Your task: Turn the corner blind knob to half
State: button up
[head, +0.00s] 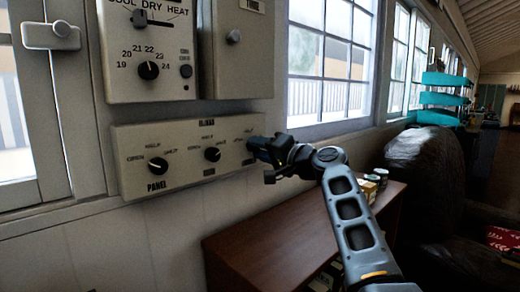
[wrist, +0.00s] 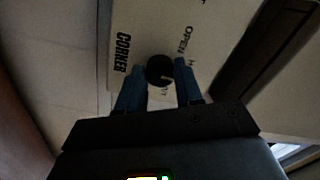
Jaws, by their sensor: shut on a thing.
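The blind control panel (head: 185,184) is a pale box on the wall, with two black knobs showing in the head view. The corner knob is hidden behind my gripper (head: 258,149) at the panel's right end. In the wrist view, the corner knob (wrist: 159,69) is round and black with a pale pointer mark. The words CORNER and OPEN are readable beside it; other labels are partly covered. My gripper (wrist: 158,84) has one blue finger on each side of the knob and is shut on it. The pointer's exact setting is hard to read.
A panel knob (head: 158,164) and a middle knob (head: 212,154) sit to the left. A thermostat box (head: 148,88) and a grey box (head: 238,70) are above. A brown cabinet (head: 290,235) stands below my arm, with a dark leather chair (head: 430,190) at right.

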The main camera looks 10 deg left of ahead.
jog(key=o, duration=1)
jog(key=shift+o, duration=0.2)
jog(key=v, duration=0.8)
jog(key=shift+b, duration=0.3)
